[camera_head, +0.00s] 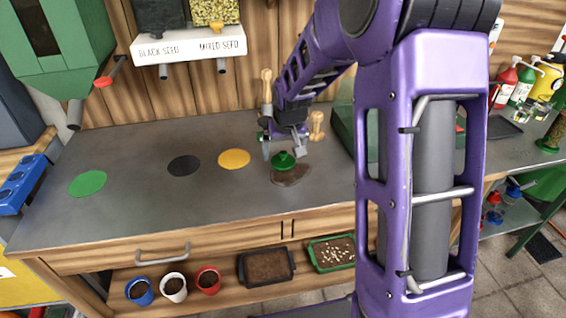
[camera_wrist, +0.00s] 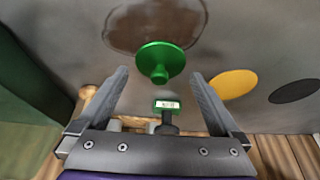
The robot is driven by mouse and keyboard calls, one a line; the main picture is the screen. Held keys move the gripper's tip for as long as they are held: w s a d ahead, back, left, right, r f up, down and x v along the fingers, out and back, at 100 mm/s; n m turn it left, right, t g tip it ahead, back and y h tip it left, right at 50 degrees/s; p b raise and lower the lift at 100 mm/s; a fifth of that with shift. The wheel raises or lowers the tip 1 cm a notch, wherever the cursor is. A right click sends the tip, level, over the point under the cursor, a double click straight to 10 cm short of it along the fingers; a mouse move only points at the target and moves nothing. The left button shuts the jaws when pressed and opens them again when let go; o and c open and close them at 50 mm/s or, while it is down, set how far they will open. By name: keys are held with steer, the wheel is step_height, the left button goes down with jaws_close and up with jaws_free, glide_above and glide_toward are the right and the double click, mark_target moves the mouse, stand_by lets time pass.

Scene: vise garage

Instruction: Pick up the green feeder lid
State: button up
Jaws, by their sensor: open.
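The green feeder lid (camera_head: 284,162) is a round disc with a small knob on top. It is at a dark brown patch (camera_head: 292,176) on the grey workbench. In the wrist view the lid (camera_wrist: 160,58) shows just beyond and between my fingertips, its knob facing the camera. My gripper (camera_head: 283,151) is open and empty, with one finger on either side of the lid's line. The fingers do not appear to touch the lid. What lies under the lid is hidden.
The workbench (camera_head: 130,205) has flat green, black and yellow discs left of the lid. A small green-framed label (camera_wrist: 167,105) shows between my fingers in the wrist view. Wooden-handled tools (camera_head: 267,85) stand behind my gripper. A dark green box (camera_head: 345,135) is to the right.

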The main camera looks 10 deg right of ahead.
steer(key=shift+x, duration=0.85)
steer(key=shift+c, duration=0.3)
steer(key=shift+r, duration=0.1)
steer(key=c, duration=1.2)
